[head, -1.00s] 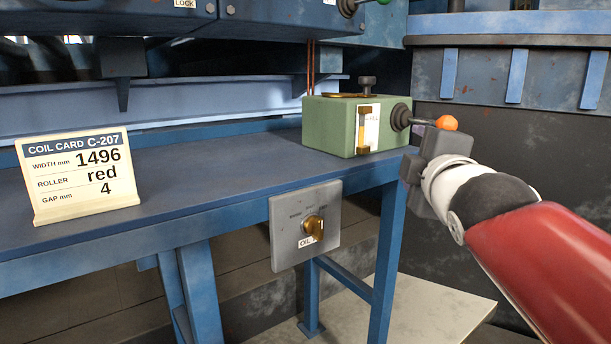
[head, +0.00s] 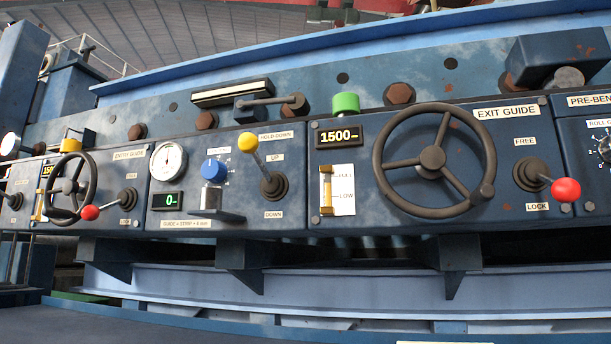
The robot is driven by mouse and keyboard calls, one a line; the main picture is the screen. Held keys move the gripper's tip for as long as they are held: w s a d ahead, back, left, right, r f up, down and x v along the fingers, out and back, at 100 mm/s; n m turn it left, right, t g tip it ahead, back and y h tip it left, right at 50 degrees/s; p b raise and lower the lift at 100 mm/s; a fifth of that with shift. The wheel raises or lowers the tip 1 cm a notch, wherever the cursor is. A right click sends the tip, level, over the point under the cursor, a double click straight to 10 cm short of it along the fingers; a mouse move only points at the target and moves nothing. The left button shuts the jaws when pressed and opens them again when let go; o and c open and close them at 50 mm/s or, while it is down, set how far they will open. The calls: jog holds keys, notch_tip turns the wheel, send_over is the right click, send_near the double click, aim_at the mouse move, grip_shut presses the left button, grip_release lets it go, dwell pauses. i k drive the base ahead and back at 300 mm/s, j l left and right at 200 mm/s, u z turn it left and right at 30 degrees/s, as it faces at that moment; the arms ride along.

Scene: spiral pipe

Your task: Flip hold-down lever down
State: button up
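The hold-down lever (head: 262,166) is on the blue control panel, under a HOLD-DOWN label (head: 276,137). It has a dark round base and a grey rod with a yellow ball knob (head: 248,142). The rod tilts up and to the left, with the knob above the UP label (head: 274,157) in height. The DOWN label (head: 273,215) is below the base. My gripper is not in the head view now.
Left of the lever are a blue knob (head: 213,170), a gauge (head: 168,161) and a green display (head: 168,201). Right of it are the exit guide handwheel (head: 432,157) and a red-knobbed lever (head: 552,183). A grey block (head: 216,203) juts out below the blue knob.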

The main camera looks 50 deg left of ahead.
aim_at(248, 143)
jog(key=j+u, duration=0.2)
jog(key=u, duration=2.2)
